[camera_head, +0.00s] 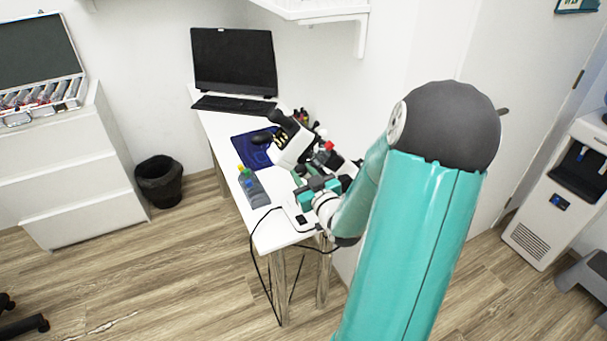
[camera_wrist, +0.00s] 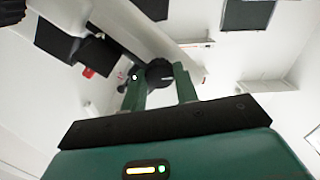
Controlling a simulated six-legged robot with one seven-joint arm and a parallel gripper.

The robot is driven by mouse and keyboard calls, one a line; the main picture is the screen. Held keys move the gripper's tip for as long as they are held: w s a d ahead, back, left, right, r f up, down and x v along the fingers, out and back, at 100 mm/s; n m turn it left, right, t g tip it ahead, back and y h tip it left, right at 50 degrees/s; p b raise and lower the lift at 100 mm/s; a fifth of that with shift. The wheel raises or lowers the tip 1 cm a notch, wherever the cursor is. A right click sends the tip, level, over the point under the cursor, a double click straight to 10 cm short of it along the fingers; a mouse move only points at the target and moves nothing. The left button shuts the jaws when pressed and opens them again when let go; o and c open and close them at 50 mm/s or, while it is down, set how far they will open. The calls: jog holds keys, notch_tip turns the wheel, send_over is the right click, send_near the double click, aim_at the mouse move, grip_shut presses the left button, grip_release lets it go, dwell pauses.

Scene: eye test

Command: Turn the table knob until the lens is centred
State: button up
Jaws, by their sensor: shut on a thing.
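A white and black microscope-like instrument (camera_head: 292,150) with eyepieces stands on the white table (camera_head: 222,138). Its pale body (camera_wrist: 130,25) fills the upper part of the wrist view. My gripper (camera_head: 312,192) is at its near side, by the table's front right. In the wrist view my gripper (camera_wrist: 160,83) has its two green fingers on either side of a round black knob (camera_wrist: 158,72) and is shut on it. The arm and gripper hide part of the instrument in the head view. I cannot tell the lens or its alignment.
A blue mouse pad (camera_head: 248,152), a keyboard (camera_head: 233,106) and a monitor (camera_head: 234,62) are further back. Black cables (camera_head: 256,262) hang at the table's front edge. A bin (camera_head: 160,182) stands on the floor left.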

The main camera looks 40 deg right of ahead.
jog(key=shift+m, duration=1.1)
jog(key=o, duration=1)
jog(key=shift+c, duration=0.2)
jog(key=shift+s, duration=0.1)
